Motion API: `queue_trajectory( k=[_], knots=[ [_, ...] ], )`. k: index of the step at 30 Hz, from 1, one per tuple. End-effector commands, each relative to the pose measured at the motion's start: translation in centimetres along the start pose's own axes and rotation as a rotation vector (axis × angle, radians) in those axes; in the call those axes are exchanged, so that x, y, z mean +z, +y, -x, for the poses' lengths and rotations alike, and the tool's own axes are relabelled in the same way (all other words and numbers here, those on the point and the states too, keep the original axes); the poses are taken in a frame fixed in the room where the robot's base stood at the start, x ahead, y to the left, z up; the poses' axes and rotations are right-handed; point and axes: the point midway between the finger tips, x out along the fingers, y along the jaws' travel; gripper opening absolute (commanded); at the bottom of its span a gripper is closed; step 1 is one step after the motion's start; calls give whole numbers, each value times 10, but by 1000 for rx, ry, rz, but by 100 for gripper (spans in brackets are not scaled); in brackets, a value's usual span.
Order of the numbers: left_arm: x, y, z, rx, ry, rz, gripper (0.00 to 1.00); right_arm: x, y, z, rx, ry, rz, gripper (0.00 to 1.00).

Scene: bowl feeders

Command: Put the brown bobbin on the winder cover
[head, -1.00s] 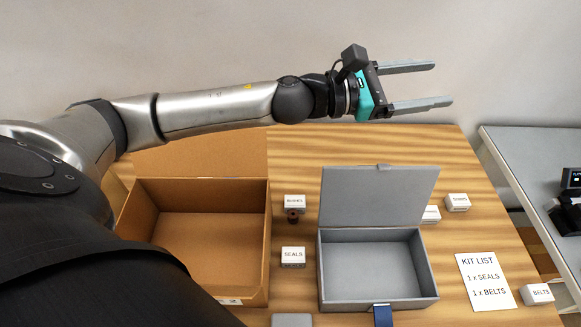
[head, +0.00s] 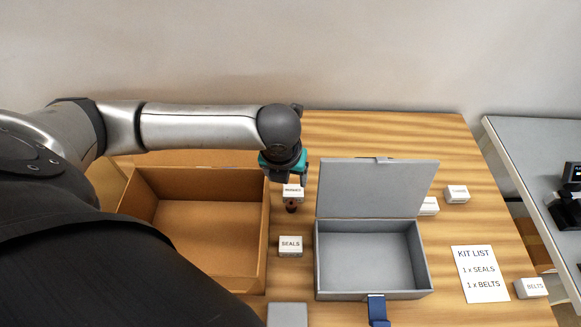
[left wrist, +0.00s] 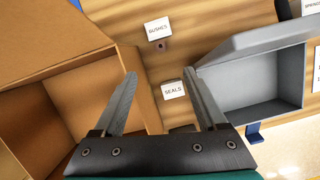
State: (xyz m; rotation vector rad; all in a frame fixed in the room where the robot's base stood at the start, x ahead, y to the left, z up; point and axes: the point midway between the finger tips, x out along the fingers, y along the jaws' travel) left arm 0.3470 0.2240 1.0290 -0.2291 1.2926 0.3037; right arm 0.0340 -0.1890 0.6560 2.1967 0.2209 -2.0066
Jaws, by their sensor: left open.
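A small dark brown bobbin (head: 291,207) stands on the wooden table, directly in front of the white BUSHES box. In the left wrist view the bobbin (left wrist: 161,46) shows as a small dark spot beyond the fingertips. My left gripper (head: 287,178) points down above the area of the BUSHES box. In the left wrist view the gripper (left wrist: 160,73) is open, with nothing between its fingers. I cannot make out a winder cover for certain. My right gripper is not in view.
An open cardboard box (head: 266,240) stands left of the bobbin and an open grey box (head: 374,296) right. The BUSHES box (head: 293,193) and SEALS box (head: 290,246) lie between them. A kit list (head: 480,274) lies right. A dark device (head: 568,212) sits on the grey side table.

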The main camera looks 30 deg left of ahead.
Motion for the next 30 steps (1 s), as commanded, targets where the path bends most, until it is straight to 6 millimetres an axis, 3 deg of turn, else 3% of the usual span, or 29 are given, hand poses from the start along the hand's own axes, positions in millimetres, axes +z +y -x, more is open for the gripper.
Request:
queue_trajectory(
  k=[1, 6, 11, 24, 30],
  knots=[
    [-4, 0, -17, -1, -2, 0, 74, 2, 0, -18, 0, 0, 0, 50],
    [-8, 0, -34, -2, -4, 0, 74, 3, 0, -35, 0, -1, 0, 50],
    [-8, 0, -41, -2, -4, 1, 74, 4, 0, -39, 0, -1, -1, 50],
    [-8, -1, -120, -2, -5, 2, 74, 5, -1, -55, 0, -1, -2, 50],
    [-8, -1, -135, -3, -6, 0, 74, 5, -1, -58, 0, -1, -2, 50]
  ],
)
